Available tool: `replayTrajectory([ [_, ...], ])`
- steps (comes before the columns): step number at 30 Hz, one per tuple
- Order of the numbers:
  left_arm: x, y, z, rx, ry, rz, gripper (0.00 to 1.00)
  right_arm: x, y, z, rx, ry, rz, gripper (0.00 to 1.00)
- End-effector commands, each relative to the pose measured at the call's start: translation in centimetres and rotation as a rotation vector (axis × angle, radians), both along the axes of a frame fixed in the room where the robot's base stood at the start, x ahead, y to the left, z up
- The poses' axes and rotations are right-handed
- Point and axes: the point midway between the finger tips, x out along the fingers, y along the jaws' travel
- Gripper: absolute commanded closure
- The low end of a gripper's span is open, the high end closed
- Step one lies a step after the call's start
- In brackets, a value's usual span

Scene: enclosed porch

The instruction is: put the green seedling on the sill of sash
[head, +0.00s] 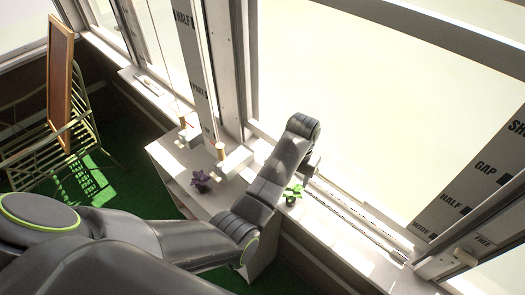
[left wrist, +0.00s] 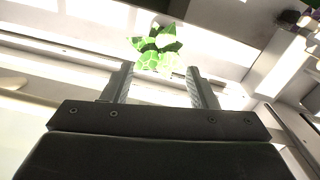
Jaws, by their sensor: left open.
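The green seedling (head: 294,191) sits on the pale ledge (head: 340,211) under the large window in the head view; its pot is hard to make out. In the left wrist view the seedling's leaves (left wrist: 154,50) show just beyond the fingertips, roughly centred between them. My left gripper (left wrist: 160,72) is open, with nothing between its fingers. In the head view the gripper (head: 311,168) is close to the seedling, partly hidden by my wrist. My right gripper is out of view.
A purple plant (head: 201,180) stands on the white cabinet top (head: 172,156) to the left. A rod (head: 350,222) runs along the ledge. Marked boards (head: 476,172) stand at the right. A metal rack (head: 30,140) and wooden frame (head: 60,85) stand far left.

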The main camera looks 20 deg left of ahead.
Motion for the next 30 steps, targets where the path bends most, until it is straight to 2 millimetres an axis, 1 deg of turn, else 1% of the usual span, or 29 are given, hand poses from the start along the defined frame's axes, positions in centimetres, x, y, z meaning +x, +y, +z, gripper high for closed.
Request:
replayTrajectory([
  [1, 0.0, 0.0, 0.0, 0.000, 0.001, 0.000, 0.47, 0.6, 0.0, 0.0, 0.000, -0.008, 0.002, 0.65],
  [4, 0.0, 0.0, 0.0, 0.000, 0.001, 0.000, 0.47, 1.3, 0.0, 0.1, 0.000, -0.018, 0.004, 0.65],
  [8, 0.2, 0.3, -0.1, -0.005, -0.022, 0.006, 0.47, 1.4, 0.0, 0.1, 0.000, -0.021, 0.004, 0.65],
  [10, 0.5, 1.0, -0.4, -0.017, -0.079, 0.021, 0.47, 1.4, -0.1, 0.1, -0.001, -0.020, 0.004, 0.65],
  [14, 1.8, 3.4, -0.3, -0.051, -0.291, 0.068, 0.47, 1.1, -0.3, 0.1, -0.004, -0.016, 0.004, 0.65],
  [18, 2.7, 6.3, 1.2, -0.074, -0.541, 0.111, 0.47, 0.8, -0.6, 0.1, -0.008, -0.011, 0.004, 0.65],
  [22, 2.7, 8.4, 2.4, -0.079, -0.706, 0.133, 0.47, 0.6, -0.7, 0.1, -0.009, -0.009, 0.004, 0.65],
  [24, 2.5, 9.3, 2.6, -0.079, -0.771, 0.141, 0.47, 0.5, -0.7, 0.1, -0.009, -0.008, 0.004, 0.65],
  [26, 2.1, 10.1, 2.4, -0.076, -0.814, 0.145, 0.47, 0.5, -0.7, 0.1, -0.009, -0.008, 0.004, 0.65],
  [27, 1.8, 10.6, 2.0, -0.072, -0.834, 0.147, 0.47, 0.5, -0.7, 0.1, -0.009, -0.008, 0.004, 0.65],
  [29, 1.2, 11.3, 0.6, -0.066, -0.847, 0.150, 0.47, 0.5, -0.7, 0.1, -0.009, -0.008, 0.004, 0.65],
  [30, 0.7, 11.7, -0.8, -0.061, -0.845, 0.151, 0.47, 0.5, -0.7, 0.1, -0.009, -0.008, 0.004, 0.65],
])
